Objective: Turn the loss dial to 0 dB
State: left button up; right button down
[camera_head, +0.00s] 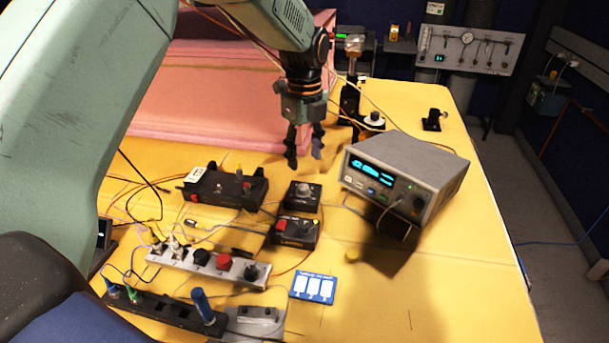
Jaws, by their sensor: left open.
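My left gripper (304,155) is open and empty, pointing down above the yellow table. Its dark fingers hang just behind a small black box with a round grey knob (304,192). A gap shows between the fingertips and that knob in the picture; the exact height is hard to judge. The dial labels are too small to read, so I cannot tell which knob is the loss dial or where it is set. My right gripper is not in view.
A grey instrument with a lit cyan display (405,174) stands to the right. A black box (225,187), a box with red and yellow buttons (295,232) and loose cables crowd the left. A pink foam block (205,100) stands behind. The table's right front is clear.

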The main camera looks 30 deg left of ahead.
aim_at(303, 186)
pick_arm(q)
jog(key=shift+s+d, duration=0.1)
jog(key=shift+s, duration=0.2)
jog(key=shift+s+f, duration=0.3)
jog(key=shift+f, duration=0.2)
jog(key=shift+s+f, duration=0.3)
jog(key=shift+f, duration=0.2)
jog(key=f, duration=0.2)
jog(key=w+f, duration=0.1)
jog(key=f, duration=0.1)
jog(key=shift+w+a+f, duration=0.2)
jog(key=shift+f, duration=0.05)
jog(key=shift+d+f, duration=0.1)
jog(key=shift+f, duration=0.3)
jog(key=shift+s, duration=0.1)
jog(key=shift+s+r, duration=0.15)
jog(key=shift+s, duration=0.35)
jog(key=shift+w+f, duration=0.35)
jog(key=shift+w, duration=0.25)
jog(key=c, duration=0.3)
jog(key=shift+s+r, duration=0.25)
jog(key=shift+s, duration=0.1)
jog(key=c, duration=0.5)
jog(key=shift+w+f, duration=0.1)
grip_shut()
